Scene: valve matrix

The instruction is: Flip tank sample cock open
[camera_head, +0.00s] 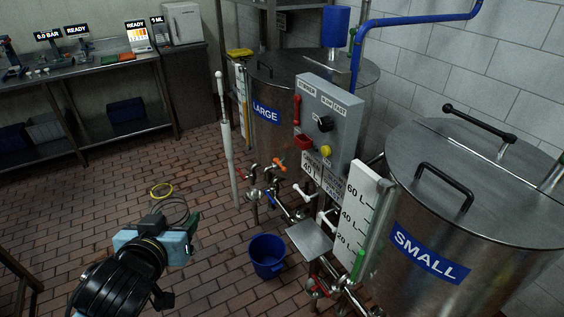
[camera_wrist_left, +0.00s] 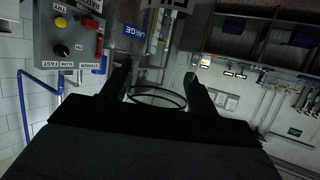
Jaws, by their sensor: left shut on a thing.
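My left gripper (camera_head: 178,217) is over the brick floor at the lower left of the head view. In the left wrist view its two dark fingers (camera_wrist_left: 158,88) stand apart with a thin dark hoop (camera_wrist_left: 157,96) between them; I take it as gripped. The LARGE tank (camera_head: 275,130) and the SMALL tank (camera_head: 440,225) are steel. Low by the LARGE tank are small valves with an orange handle (camera_head: 279,165) and white handles (camera_head: 304,194). I cannot tell which one is the sample cock. The gripper is left of these valves and apart from them. My right gripper is out of view.
A grey control box (camera_head: 328,120) stands between the tanks. A blue bucket (camera_head: 267,254) sits below the valves. A white pole (camera_head: 226,140) stands left of the LARGE tank. The floor at left is mostly clear.

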